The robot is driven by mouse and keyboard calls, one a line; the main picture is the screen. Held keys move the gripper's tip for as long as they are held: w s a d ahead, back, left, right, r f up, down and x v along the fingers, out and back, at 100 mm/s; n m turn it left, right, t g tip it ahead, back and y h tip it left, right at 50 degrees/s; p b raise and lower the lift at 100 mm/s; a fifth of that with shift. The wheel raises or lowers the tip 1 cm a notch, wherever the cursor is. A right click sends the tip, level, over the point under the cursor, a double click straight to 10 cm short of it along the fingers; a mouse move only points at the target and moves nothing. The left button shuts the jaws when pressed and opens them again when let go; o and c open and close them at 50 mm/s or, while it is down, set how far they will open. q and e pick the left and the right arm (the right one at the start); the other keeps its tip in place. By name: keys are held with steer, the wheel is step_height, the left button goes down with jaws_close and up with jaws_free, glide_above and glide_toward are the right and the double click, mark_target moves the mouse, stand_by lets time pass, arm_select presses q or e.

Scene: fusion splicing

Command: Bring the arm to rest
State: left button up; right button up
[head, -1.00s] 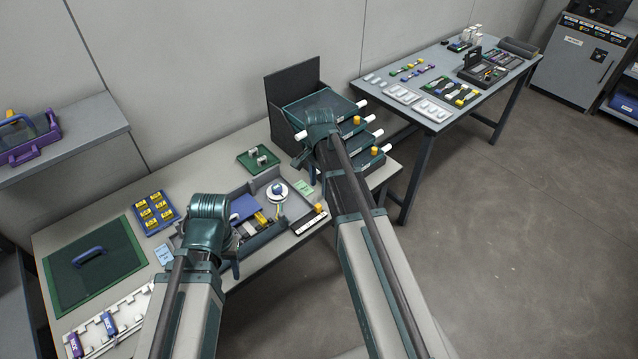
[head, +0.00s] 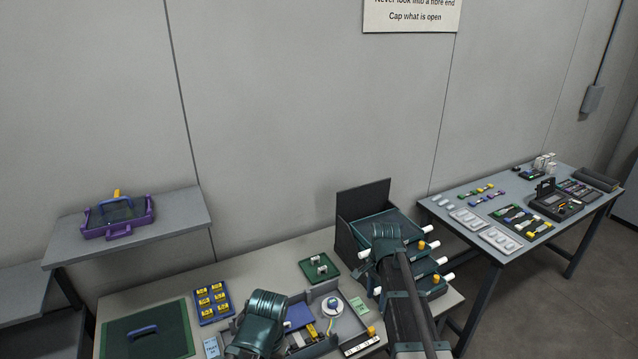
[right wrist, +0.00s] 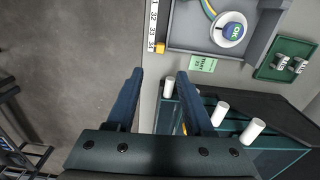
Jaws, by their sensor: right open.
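My right gripper (right wrist: 160,95) is open and empty in the right wrist view, its two blue fingers apart above the table edge beside the drawer stack. In the head view the right arm reaches to the front of the dark drawer stack (head: 360,232), and the fingers are hidden behind the wrist. My left arm comes up at the bottom of the head view, its wrist above the left part of the grey tray (head: 350,325). The left gripper's fingers are hidden below that wrist, so its jaws do not show.
The drawer stack has white handles (right wrist: 252,131) close to the right gripper. A small green tray (head: 319,269), a yellow-and-blue block rack (head: 213,303) and a green mat (head: 172,344) lie on the table. A second table (head: 450,222) stands at right, with floor between.

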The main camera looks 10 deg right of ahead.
steer(key=s+a+n+h, duration=0.1)
steer(key=s+a+n, duration=1.6)
steer(key=s+a, duration=0.1)
steer(key=shift+s+a, duration=0.15)
steer(key=shift+s, duration=0.05)
steer(key=shift+r, duration=0.1)
